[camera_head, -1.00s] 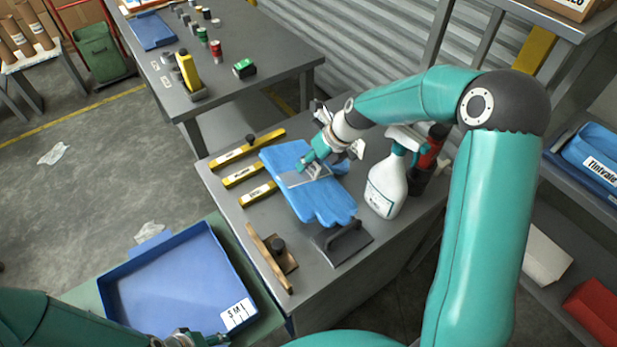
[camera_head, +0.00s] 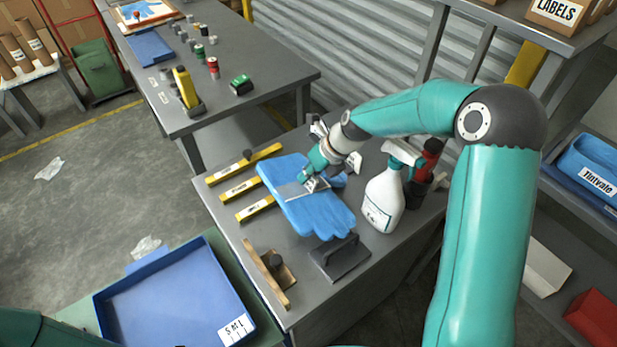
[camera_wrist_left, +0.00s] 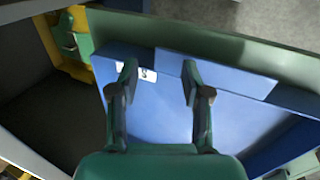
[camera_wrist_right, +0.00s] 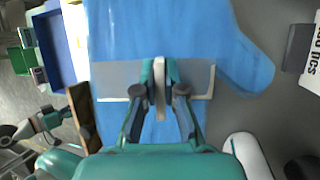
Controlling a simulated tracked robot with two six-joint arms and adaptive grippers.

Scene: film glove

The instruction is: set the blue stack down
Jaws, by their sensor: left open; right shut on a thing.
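The blue stack (camera_head: 325,214) is a glove-shaped pile with a pale band (camera_wrist_right: 112,80) around it. It is over the grey table, fingers toward the front right in the head view; I cannot tell whether it touches the top. My right gripper (camera_head: 312,184) is shut on the stack at the band, also seen in the right wrist view (camera_wrist_right: 160,88). My left gripper (camera_wrist_left: 158,72) is open and empty above the blue tray (camera_wrist_left: 160,125), which also shows at the lower left of the head view (camera_head: 104,300).
Several yellow bars (camera_head: 243,165) lie left of the stack. A wooden piece (camera_head: 268,272) and a dark handled block (camera_head: 340,260) are in front. A white spray bottle (camera_head: 383,200) stands close on the right. A second table (camera_head: 240,100) is behind.

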